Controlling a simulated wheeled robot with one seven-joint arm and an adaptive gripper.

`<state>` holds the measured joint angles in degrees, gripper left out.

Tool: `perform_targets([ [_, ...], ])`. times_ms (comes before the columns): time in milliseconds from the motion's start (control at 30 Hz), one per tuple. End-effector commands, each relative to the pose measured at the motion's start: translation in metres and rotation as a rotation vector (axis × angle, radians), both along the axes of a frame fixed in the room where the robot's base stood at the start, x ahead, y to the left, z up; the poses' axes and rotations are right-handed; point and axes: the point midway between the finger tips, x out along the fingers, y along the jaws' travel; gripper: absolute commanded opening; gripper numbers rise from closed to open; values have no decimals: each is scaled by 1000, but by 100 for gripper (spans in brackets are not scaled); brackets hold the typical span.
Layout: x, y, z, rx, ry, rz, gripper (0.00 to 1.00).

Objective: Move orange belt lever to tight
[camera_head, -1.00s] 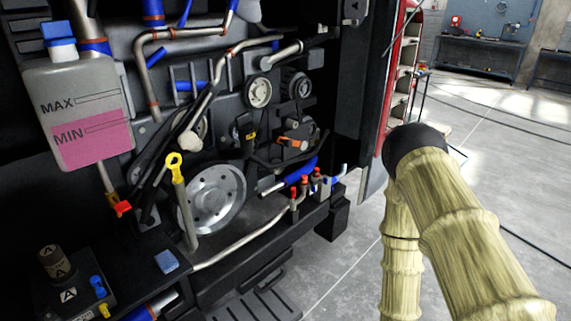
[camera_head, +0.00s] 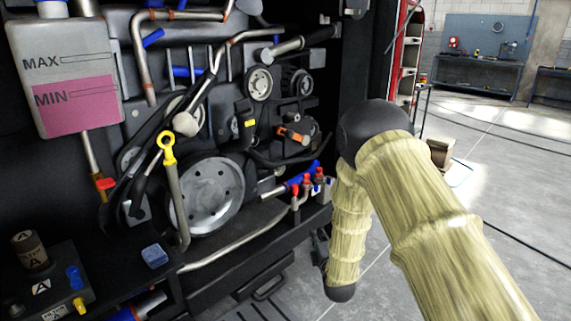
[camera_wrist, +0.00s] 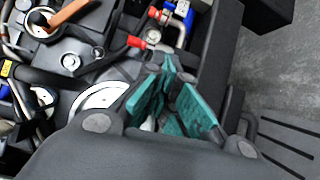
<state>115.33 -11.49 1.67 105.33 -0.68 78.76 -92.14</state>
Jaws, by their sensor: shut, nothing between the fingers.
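The orange belt lever (camera_head: 291,134) is on the right side of the engine, beside the small pulleys, and lies nearly level, tilted slightly. It also shows at the top left of the wrist view (camera_wrist: 68,12), next to a round pulley. My gripper (camera_wrist: 175,78) has teal fingers and is shut and empty. It is apart from the lever, to its lower right in the wrist view, near the red-capped fittings. In the head view I cannot clearly make out the gripper beside my arm.
A large grey pulley (camera_head: 207,195) and a yellow-ringed dipstick (camera_head: 168,147) stand left of the lever. Red-capped fittings (camera_head: 307,182) and a blue hose end sit below it. A pink fluid tank (camera_head: 75,105) hangs at the left. Open floor lies to the right.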

Motion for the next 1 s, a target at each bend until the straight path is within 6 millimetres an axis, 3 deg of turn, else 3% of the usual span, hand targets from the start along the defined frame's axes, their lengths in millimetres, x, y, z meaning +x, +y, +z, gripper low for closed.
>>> perform_targets([
  [33,14,12,9,-50,-76,15,0],
  [200,46,45,62,-231,-324,32,0],
  [500,69,88,136,-454,-645,-11,0],
  [700,71,98,154,-501,-713,-30,0],
  [1000,71,98,155,-504,-716,-31,0],
])
